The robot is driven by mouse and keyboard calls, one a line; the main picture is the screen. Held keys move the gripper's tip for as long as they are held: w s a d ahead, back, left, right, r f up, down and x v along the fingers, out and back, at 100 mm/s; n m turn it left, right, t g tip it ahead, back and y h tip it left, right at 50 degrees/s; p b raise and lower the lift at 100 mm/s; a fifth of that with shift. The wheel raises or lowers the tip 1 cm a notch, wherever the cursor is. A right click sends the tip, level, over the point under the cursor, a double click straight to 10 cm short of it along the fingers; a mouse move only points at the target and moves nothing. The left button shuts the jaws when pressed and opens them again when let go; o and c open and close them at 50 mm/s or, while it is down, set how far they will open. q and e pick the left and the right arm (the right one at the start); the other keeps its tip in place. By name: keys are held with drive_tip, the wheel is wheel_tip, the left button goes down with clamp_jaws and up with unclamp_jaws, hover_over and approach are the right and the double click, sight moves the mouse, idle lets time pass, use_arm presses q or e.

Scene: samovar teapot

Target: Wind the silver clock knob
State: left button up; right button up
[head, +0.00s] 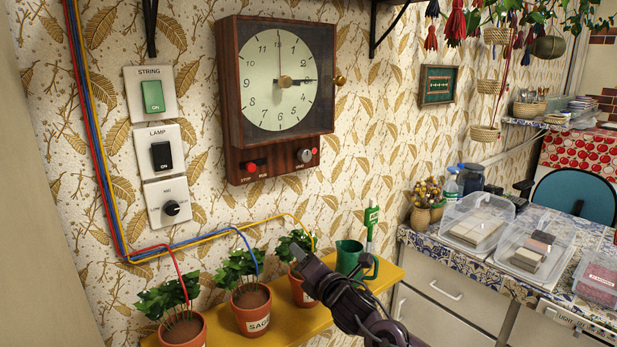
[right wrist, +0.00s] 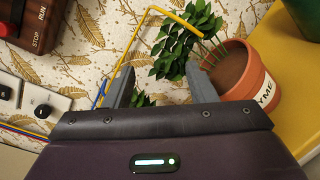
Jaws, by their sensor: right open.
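The wooden wall clock (head: 278,85) hangs on the patterned wall. Its silver knob (head: 304,155) is on the right of the lower panel, near the red stop/run control (head: 251,167). A brass knob (head: 340,80) sits on the clock's right side. My right gripper (head: 297,252) is below the clock, in front of a potted plant, apart from the silver knob. In the right wrist view my right gripper (right wrist: 161,80) is open with its fingers spread and leaves behind. A corner of the clock panel (right wrist: 27,20) shows there; the silver knob does not. My left gripper is out of view.
Several potted herbs (head: 252,310) stand on a yellow shelf (head: 290,327), with a green watering can (head: 352,258) to their right. Coloured tubes (head: 225,235) run along the wall to the plants. Switch plates (head: 155,93) are left of the clock. A counter (head: 430,243) is at right.

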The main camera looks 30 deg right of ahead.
drive_tip(key=w+d+r+n+t+y, duration=0.1)
drive_tip(key=d+r+n+t, duration=0.15)
drive_tip(key=r, duration=0.25)
drive_tip(key=w+d+r+n+t, duration=0.1)
drive_tip(key=w+d+r+n, duration=0.15)
drive_tip(key=r+n, duration=0.2)
drive_tip(key=n+t+y, duration=0.2)
drive_tip(key=n+y, duration=0.1)
drive_tip(key=n, duration=0.3)
approach(307, 157)
drive_tip(key=w+r, duration=0.2)
drive_tip(key=shift+m+g+h, duration=0.25)
drive_tip(key=shift+m+h, duration=0.05)
drive_tip(key=shift+h, duration=0.1)
drive_tip(key=p+x, duration=0.2)
drive_tip(key=x, duration=0.3)
drive_tip(key=shift+w+a, duration=0.15)
drive_tip(key=shift+w, duration=0.05)
drive_tip(key=shift+p+x, duration=0.35)
drive_tip(key=shift+x, duration=0.45)
drive_tip(key=shift+f, duration=0.15)
drive_tip(key=c, duration=0.9)
